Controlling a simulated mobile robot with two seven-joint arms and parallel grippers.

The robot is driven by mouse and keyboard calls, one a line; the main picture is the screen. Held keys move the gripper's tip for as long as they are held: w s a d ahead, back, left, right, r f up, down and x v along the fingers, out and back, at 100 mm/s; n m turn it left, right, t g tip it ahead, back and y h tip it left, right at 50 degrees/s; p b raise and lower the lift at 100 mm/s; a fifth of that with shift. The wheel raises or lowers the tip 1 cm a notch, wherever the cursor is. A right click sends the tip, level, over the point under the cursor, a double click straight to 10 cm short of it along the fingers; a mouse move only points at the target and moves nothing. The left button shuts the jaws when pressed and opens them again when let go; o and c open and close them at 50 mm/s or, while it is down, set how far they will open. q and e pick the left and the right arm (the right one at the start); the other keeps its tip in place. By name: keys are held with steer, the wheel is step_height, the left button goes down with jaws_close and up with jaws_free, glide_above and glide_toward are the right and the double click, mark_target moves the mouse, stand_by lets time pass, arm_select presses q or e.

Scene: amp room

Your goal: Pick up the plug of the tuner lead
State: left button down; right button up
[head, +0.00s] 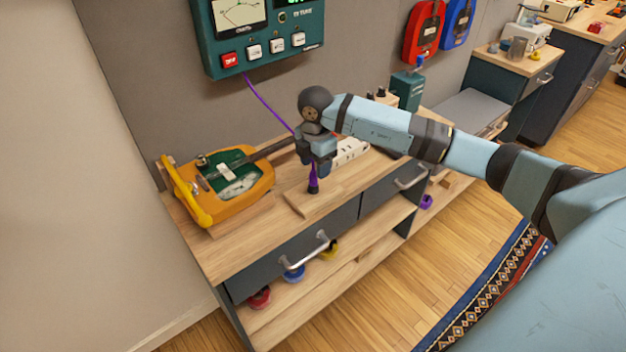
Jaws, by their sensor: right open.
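The tuner (255,30) is a teal wall panel with a screen and a row of buttons. Its purple lead (268,107) hangs down to the right and passes behind my right gripper. The plug (313,188) is dark with a purple upper part and stands about upright at a small wooden block (325,199) on the bench. My right gripper (317,170) is open, pointing down right above the plug, with its fingers close to the purple part. Whether the fingers touch it cannot be told. My left gripper is out of view.
An orange guitar (262,190) with a yellow edge lies on the wooden bench (236,235), its neck reaching towards my right gripper. A white socket strip (352,150) is behind the gripper. Red (423,30) and blue (457,22) coils hang on the wall. The bench's front strip is clear.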

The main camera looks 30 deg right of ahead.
mark_target(314, 171)
steer(key=shift+w+f, duration=0.2)
steer(key=shift+f, duration=1.15)
steer(key=shift+w+f, duration=0.2)
steer(key=shift+f, duration=1.15)
jaws_close()
steer(key=shift+r, duration=0.1)
steer(key=shift+r, duration=0.5)
step_height(314, 171, up, 22)
steer(key=p, duration=0.2)
steer(key=shift+p, duration=0.35)
steer(key=shift+f, duration=0.1)
